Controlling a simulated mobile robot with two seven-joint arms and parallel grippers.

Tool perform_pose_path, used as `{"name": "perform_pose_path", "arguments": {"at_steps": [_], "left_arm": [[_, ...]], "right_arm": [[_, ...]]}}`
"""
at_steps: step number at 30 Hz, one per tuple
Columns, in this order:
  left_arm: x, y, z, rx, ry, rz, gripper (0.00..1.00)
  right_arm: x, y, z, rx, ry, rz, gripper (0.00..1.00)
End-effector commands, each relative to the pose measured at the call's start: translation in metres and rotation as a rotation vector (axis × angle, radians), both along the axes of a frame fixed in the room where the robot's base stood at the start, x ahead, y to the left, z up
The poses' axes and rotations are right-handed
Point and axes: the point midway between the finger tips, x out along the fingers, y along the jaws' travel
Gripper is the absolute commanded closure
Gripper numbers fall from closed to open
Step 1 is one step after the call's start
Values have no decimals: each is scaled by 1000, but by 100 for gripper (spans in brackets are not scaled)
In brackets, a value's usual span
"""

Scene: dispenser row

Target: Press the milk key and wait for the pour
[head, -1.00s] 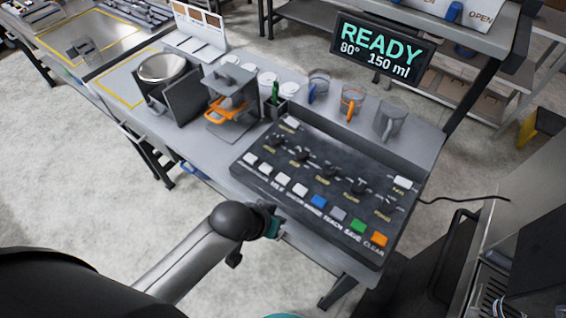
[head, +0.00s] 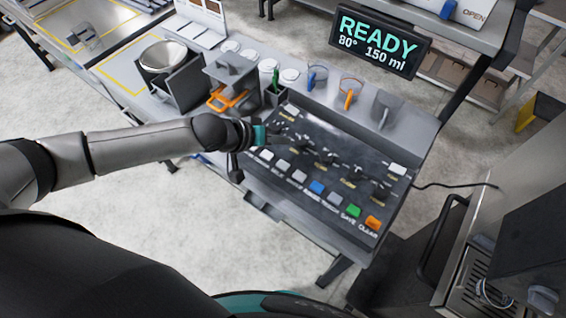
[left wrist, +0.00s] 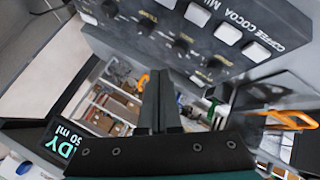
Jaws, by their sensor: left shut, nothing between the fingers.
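The black control panel (head: 330,165) lies on the bench with a row of keys along its near edge and knobs behind. The milk key (head: 283,166) is white, third from the left; in the left wrist view it is at the top (left wrist: 197,12), its label partly cut off. My left gripper (head: 281,135) is over the panel's left end, up and left of the milk key, apart from it in the picture. It appears shut and empty; its dark fingers (left wrist: 159,85) are together in the wrist view. My right gripper is not in view.
The display (head: 378,44) reads READY, 80°, 150 ml. Jugs (head: 349,92) stand behind the panel. Floor in front of the bench is clear.

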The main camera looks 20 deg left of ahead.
Motion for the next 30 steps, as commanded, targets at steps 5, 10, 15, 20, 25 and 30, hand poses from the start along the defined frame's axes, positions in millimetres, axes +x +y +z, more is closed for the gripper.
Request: {"name": "perform_pose_path", "arguments": {"at_steps": [5, 10, 15, 20, 25, 30], "left_arm": [[0, -1, -3, 1, 0, -1, 100], [0, -1, -19, 1, 2, -1, 100], [0, -1, -44, 2, -2, -3, 100], [0, -1, -60, 2, -2, -3, 100], [-1, -1, -76, 1, 0, -2, 100], [0, -1, -86, 1, -1, -1, 100]], "right_arm": [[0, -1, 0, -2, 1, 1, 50], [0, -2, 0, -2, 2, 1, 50], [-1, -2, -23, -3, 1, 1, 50], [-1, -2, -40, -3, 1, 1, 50], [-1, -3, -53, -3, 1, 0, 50], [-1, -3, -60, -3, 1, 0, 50]]}}
